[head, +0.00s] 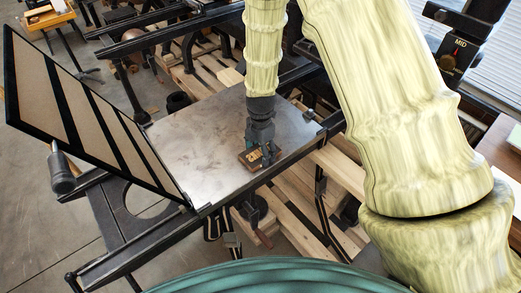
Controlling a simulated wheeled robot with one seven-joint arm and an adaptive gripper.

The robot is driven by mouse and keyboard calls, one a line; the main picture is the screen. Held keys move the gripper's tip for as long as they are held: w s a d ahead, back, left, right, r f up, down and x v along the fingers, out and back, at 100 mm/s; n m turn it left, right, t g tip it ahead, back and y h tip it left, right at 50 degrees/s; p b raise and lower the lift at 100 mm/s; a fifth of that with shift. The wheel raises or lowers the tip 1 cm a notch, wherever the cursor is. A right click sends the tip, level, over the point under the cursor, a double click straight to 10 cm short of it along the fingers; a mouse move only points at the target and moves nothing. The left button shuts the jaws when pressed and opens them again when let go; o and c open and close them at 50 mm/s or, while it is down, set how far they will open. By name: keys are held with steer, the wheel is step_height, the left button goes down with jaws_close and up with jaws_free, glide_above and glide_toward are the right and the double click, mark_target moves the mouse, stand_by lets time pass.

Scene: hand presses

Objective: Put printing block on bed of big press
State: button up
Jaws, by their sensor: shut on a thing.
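The printing block (249,158) is a small brown wooden block with a lighter marking on its top. It is at the right front part of the big press's flat grey metal bed (190,150). My gripper (262,152) points down over the block and is shut on it. The fingers cover part of the block. I cannot tell whether the block touches the bed or is held just above it.
A hinged black frame with tan panels (90,110) stands raised at the bed's left edge. Dark press rails (110,230) run along the front. Wooden pallets (300,215) lie below. Most of the bed left of the block is clear.

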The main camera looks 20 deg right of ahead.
mark_target(260, 152)
steer(key=shift+f, duration=0.15)
steer(key=o, duration=1.3)
steer(key=shift+c, duration=0.2)
step_height(260, 152, up, 12)
steer(key=b, duration=0.4)
steer(key=shift+b, duration=0.3)
